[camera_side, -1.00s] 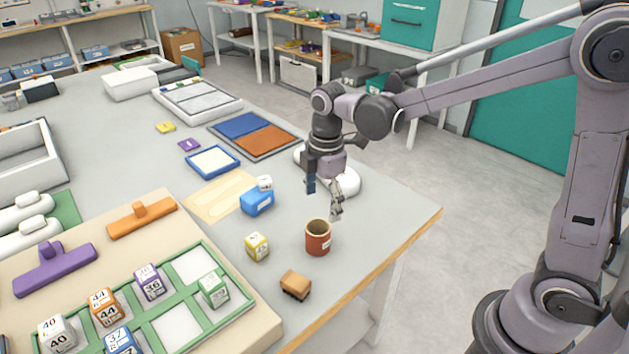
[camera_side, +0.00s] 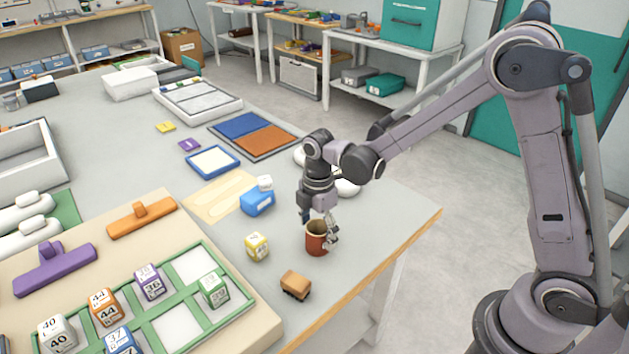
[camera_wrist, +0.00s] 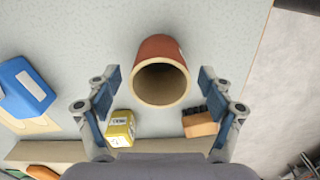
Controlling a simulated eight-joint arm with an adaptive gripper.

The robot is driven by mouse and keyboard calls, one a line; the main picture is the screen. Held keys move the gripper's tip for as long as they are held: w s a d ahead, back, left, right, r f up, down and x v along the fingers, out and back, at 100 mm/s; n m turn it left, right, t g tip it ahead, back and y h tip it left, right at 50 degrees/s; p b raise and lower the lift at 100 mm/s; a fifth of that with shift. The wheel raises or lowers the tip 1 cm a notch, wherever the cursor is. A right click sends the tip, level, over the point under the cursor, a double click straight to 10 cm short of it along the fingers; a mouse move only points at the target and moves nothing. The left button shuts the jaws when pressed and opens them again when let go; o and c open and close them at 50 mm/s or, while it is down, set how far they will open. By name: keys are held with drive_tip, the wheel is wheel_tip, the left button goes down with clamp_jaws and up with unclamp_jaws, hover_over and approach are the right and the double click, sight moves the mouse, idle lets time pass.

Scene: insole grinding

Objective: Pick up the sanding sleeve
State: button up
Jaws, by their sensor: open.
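The sanding sleeve is a hollow reddish-brown cylinder with a tan inside and a small white label. It stands upright near the table's right edge in the side view (camera_side: 316,243). In the wrist view the sleeve (camera_wrist: 160,52) lies ahead of and between the fingertips, its open top facing the camera. My gripper (camera_side: 318,226) is just above and around the sleeve's top in the side view, hiding part of its rim. In the wrist view my gripper (camera_wrist: 160,82) is open, with a finger on each side and space between each finger and the sleeve.
A blue container (camera_side: 257,203) is behind to the left. A green-framed tray (camera_side: 245,302) with numbered cubes is at the front left. The table edge (camera_side: 400,240) is on the right.

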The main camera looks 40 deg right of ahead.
drive_tip(key=shift+f, duration=1.25)
drive_tip(key=c, duration=1.1)
drive_tip(key=shift+r, duration=0.15)
